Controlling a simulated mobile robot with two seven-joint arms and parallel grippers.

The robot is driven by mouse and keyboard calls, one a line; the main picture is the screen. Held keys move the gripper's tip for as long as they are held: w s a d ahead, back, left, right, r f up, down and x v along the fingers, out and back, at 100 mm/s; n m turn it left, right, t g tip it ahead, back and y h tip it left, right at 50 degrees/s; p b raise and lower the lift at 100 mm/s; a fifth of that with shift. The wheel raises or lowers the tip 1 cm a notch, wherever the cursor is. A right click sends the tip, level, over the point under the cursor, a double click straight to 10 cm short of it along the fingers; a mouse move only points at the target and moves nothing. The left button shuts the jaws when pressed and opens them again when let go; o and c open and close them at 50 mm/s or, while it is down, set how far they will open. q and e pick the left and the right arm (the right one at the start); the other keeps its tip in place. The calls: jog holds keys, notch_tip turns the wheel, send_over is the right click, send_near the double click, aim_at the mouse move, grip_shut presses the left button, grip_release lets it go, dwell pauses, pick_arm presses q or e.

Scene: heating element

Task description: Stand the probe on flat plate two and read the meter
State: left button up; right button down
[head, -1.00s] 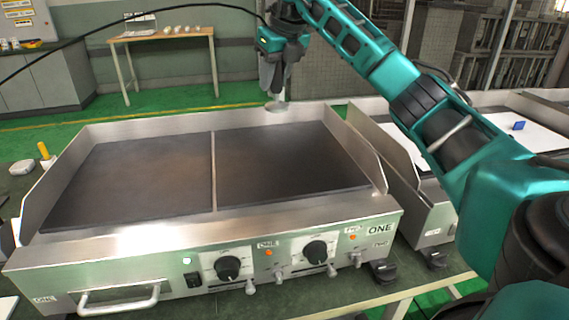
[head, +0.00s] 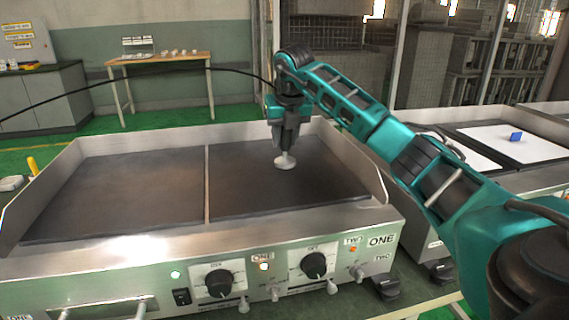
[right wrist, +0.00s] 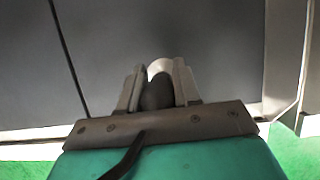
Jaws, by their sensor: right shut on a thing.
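My right gripper (head: 284,142) is shut on the dark handle of the probe and points down. The probe (head: 285,161) ends in a pale round foot; in the right wrist view the probe (right wrist: 158,92) sits between the two fingers. The foot is over the right dark plate (head: 320,185), toward its back; I cannot tell whether it touches. A TWO label is on the front panel at the right. The left plate (head: 110,195) is bare. My left gripper is not in view, and I see no readable meter.
A steel griddle wall (head: 375,165) stands right of the plate. A thin black cable (head: 150,72) runs left from the gripper. The front panel has knobs (head: 314,265) and levers.

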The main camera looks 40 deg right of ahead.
aim_at(285, 157)
notch_tip(285, 157, down, 5)
jog(key=shift+r+b, duration=0.1)
jog(key=shift+b, duration=0.5)
jog(key=shift+f, duration=0.35)
jog(key=shift+r, duration=0.1)
jog(key=c, duration=0.8)
grip_release()
jog(key=shift+f, duration=0.2)
